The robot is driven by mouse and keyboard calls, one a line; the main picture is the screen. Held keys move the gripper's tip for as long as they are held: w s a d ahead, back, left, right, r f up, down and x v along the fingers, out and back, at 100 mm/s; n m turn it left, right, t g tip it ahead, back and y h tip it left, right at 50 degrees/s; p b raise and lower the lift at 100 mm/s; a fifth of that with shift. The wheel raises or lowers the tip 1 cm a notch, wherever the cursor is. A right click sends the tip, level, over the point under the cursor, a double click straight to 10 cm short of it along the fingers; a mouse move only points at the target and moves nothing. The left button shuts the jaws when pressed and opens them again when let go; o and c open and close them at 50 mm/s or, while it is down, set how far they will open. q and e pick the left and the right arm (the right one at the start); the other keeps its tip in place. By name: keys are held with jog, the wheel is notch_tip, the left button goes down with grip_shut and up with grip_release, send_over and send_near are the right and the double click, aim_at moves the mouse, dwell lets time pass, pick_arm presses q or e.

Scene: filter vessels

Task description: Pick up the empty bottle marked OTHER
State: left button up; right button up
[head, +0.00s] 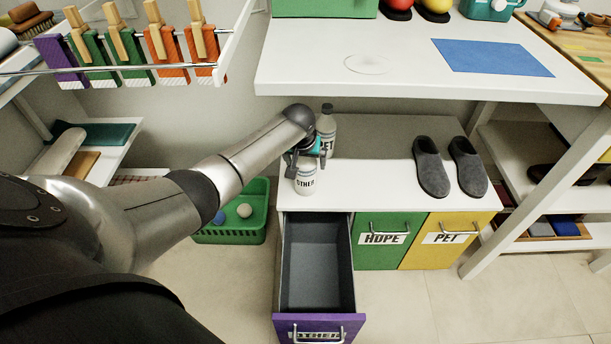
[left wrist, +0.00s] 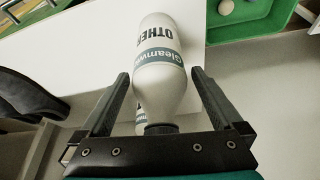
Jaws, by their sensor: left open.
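The white bottle marked OTHER (head: 306,180) stands on the left end of the low white cabinet top, below my left gripper (head: 305,158). The gripper is open. In the left wrist view the bottle (left wrist: 160,65) lies between the two spread fingers of the gripper (left wrist: 160,95), its dark cap toward the palm. A second bottle, marked PET (head: 328,130), stands just behind, partly hidden by my gripper. My right gripper is not in view.
The purple drawer (head: 318,328) below is pulled out and empty. Grey slippers (head: 431,168) sit to the right on the cabinet. A white table (head: 400,75) overhangs behind. A green basket (head: 235,235) stands on the floor at left.

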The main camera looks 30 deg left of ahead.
pick_arm(q)
grip_shut()
dwell(0.7)
